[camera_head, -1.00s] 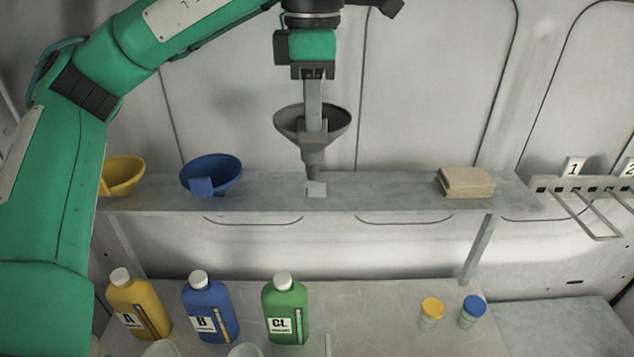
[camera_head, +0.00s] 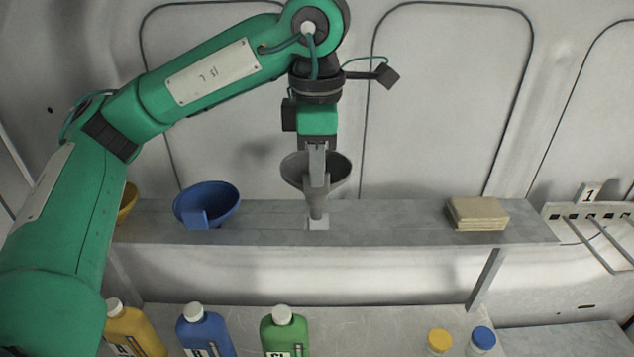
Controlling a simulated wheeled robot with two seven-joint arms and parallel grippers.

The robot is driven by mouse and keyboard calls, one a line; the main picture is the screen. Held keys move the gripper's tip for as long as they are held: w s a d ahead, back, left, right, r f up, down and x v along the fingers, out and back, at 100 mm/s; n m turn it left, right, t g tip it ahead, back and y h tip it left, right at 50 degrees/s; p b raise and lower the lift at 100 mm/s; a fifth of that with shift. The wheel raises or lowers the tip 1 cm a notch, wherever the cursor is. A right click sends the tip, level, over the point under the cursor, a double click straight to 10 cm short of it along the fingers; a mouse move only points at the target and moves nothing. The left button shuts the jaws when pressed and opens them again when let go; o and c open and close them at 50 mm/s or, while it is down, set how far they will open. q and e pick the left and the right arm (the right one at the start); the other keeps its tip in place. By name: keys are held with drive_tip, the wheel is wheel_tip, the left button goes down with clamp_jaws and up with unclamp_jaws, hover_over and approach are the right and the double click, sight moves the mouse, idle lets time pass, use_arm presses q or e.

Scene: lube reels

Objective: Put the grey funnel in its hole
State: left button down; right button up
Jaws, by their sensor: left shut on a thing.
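The grey funnel (camera_head: 339,170) is upright in the middle of the view, its spout pointing down over the shelf. My left gripper (camera_head: 316,174) comes down from above and is shut on the funnel's near side. The spout tip is at or just above the shelf, in front of or over a small pale square (camera_head: 318,224) at the shelf's front. I cannot tell whether the tip is inside a hole; the hole itself is hidden. My right gripper is not in view.
A blue funnel (camera_head: 212,203) and a partly hidden yellow funnel (camera_head: 127,203) sit on the shelf (camera_head: 390,222) to the left. A tan stack (camera_head: 478,213) lies at right. Bottles and two capped jars stand below. A hook rack (camera_head: 598,215) is far right.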

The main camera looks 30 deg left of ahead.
sight(316, 194)
use_arm(q)
drive_tip(key=shift+s+f, duration=0.15)
drive_tip(key=shift+f, duration=0.2)
wheel_tip(316, 194, down, 3)
drive_tip(key=shift+p, duration=0.85)
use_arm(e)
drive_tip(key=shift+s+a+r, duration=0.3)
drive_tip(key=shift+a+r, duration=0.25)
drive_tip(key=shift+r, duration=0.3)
use_arm(q)
drive_tip(key=shift+f, duration=0.15)
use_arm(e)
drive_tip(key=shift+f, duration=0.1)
